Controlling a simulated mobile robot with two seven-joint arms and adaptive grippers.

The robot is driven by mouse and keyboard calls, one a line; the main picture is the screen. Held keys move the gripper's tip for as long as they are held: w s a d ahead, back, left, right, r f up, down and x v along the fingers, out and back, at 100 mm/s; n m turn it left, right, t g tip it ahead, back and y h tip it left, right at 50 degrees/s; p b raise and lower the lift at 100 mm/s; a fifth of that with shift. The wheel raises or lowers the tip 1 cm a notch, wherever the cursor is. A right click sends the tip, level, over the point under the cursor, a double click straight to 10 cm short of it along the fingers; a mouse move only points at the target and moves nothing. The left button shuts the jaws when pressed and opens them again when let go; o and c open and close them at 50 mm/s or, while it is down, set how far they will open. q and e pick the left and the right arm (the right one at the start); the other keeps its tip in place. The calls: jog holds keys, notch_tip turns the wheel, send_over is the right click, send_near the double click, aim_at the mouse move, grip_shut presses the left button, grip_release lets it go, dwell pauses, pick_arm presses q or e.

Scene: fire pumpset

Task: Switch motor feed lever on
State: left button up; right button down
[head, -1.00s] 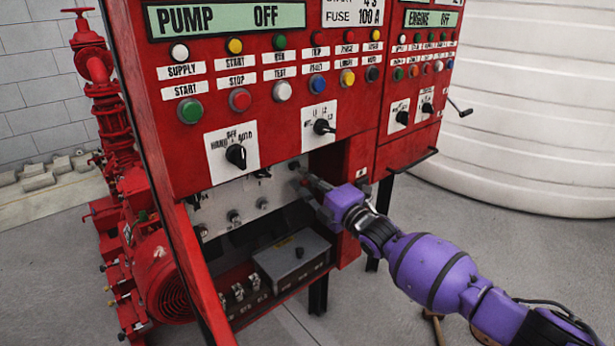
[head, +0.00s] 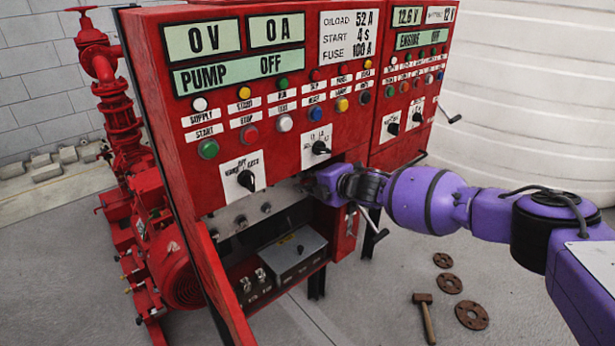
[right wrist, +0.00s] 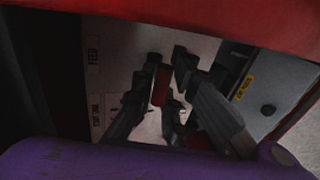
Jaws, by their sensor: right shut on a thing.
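The red pump cabinet (head: 225,110) has an open recess below its switches, with a pale panel (head: 240,217) of small knobs inside. My right gripper (right wrist: 168,90) reaches into the recess's right end, and its fingers are shut on a red lever handle (right wrist: 160,84). A label reading FEED (right wrist: 92,52) is on the pale panel left of the fingers in the right wrist view. In the head view my purple right wrist (head: 328,184) covers the lever and the fingertips. My left gripper is not in view.
The cabinet's red upper edge (right wrist: 250,22) lies close over the gripper. A grey box (head: 290,252) sits low in the cabinet. A hammer (head: 426,315) and several brown flanges (head: 472,315) lie on the floor at right. A red pump (head: 165,250) stands at left.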

jog(key=shift+s+f, duration=0.15)
jog(key=shift+f, duration=0.25)
jog(key=shift+s+f, duration=0.1)
jog(key=shift+f, duration=0.1)
jog(key=c, duration=1.7)
grip_release()
jog(key=shift+r, duration=0.45)
jog(key=shift+d, duration=0.1)
jog(key=v, duration=1.1)
jog(key=shift+s+d+r, duration=0.15)
jog(key=shift+s+r, duration=0.05)
jog(key=shift+r, duration=0.1)
jog(key=shift+f, duration=0.1)
